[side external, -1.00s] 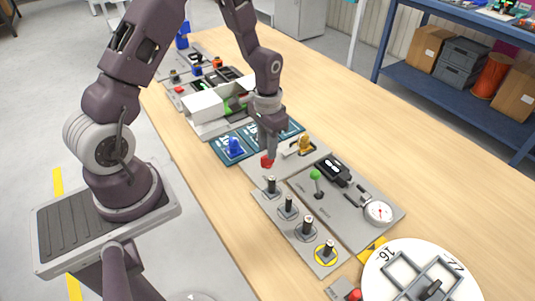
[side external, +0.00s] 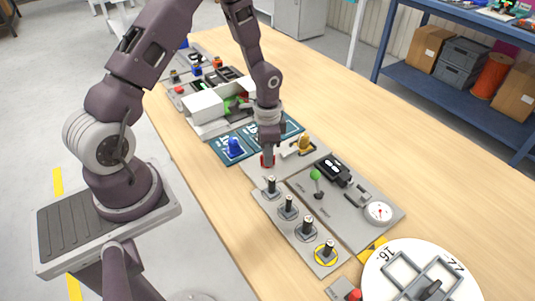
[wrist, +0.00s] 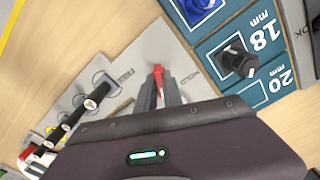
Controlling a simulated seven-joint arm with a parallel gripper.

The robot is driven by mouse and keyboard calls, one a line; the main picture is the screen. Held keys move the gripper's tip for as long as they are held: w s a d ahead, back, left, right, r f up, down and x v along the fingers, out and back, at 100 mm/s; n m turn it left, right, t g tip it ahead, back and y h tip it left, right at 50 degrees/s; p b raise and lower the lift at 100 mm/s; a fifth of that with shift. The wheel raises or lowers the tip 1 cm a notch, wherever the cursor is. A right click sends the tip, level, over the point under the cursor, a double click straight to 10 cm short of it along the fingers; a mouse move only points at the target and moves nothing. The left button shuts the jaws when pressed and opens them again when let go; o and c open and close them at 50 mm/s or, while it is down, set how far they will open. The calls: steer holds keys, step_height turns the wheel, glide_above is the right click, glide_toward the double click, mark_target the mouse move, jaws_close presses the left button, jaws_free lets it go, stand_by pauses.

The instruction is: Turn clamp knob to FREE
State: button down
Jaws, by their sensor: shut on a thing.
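The red clamp knob (side external: 267,163) sits on a grey plate (side external: 258,171) beside the blue mats in the side view. My gripper (side external: 268,152) is over it, pointing down, with its fingers shut on the knob and partly hiding it. In the wrist view the red knob (wrist: 159,72) shows as a narrow pointer between the tips of my gripper (wrist: 160,84).
A row of black posts (side external: 288,207) stands near the front. A green-topped lever (side external: 315,175), a dial gauge (side external: 379,211) and a yellow part (side external: 304,144) are to the right. A blue part (side external: 234,147) stands to the left. The table's far right is clear.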

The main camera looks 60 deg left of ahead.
steer(key=m, duration=0.6)
steer(key=shift+m, duration=0.3)
steer(key=m, duration=0.6)
steer(key=c, duration=1.5)
jaws_free()
steer(key=shift+r, duration=0.1)
step_height(320, 180, up, 7)
steer(key=shift+f, duration=0.1)
